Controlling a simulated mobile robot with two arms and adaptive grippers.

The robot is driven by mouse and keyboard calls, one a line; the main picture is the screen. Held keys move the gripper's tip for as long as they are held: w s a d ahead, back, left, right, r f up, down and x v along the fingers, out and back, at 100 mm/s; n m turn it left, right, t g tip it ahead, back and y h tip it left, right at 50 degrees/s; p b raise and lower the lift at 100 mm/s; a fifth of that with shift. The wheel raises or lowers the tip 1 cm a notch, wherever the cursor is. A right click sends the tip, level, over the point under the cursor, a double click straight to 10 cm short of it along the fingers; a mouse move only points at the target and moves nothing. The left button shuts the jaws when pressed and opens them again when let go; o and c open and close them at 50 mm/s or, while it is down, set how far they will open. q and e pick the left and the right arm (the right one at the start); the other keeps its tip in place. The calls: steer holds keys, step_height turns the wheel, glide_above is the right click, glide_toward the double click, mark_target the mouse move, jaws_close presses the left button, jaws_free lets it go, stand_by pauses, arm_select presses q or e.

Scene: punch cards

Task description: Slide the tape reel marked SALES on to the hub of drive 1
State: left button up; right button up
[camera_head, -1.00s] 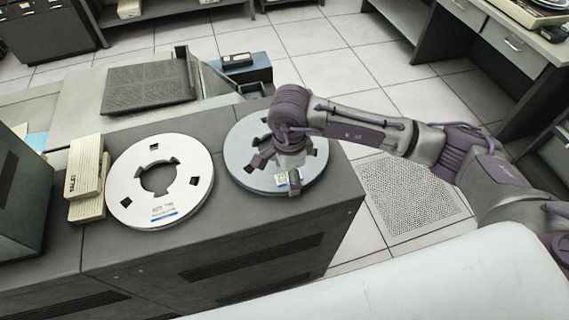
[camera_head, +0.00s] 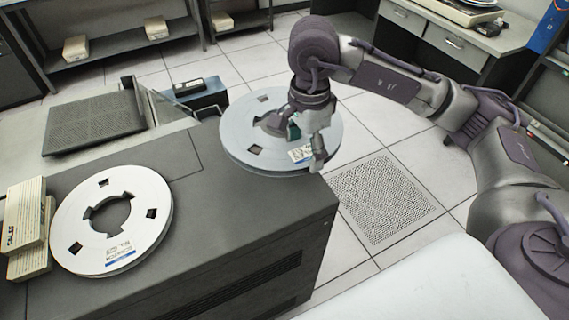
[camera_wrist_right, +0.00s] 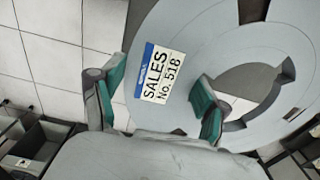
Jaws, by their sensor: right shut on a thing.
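The grey tape reel (camera_head: 240,130) is at the far right end of the dark cabinet, partly past its edge, and appears raised off the top. Its label (camera_wrist_right: 160,75) reads SALES No. 518 in the right wrist view. My right gripper (camera_head: 306,146) is shut on this reel. In the right wrist view, one finger of the gripper (camera_wrist_right: 160,88) is outside the rim and the other in the centre opening. My left gripper is not in view. No drive hub can be made out.
A second, whiter reel (camera_head: 70,225) lies flat on the cabinet top (camera_head: 215,205). Two cream boxes (camera_head: 25,215) stand beside it, the upper marked SALES. A printer-like unit (camera_head: 95,120) is behind. Open tiled floor with a perforated tile (camera_head: 385,200) lies right of the cabinet.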

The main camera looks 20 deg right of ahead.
steer(key=shift+d+r, duration=0.4)
steer(key=shift+r, duration=0.2)
steer(key=shift+r+p, duration=1.35)
steer(key=shift+r, duration=0.9)
steer(key=shift+f, duration=0.1)
steer(key=shift+s+a+f+n, duration=0.1)
steer(key=shift+s+f+n, duration=0.1)
steer(key=shift+n, duration=0.1)
steer(key=shift+s+a+f+n, duration=0.8)
steer(key=shift+f+n, duration=0.65)
steer(key=shift+n, duration=1.35)
steer(key=shift+s+a+f+n, duration=0.6)
steer(key=shift+s+f+n, duration=0.65)
steer(key=shift+n, duration=1.55)
steer(key=shift+s+a+f+n, duration=0.65)
steer(key=shift+f+n, duration=1.05)
steer(key=shift+n, duration=1.1)
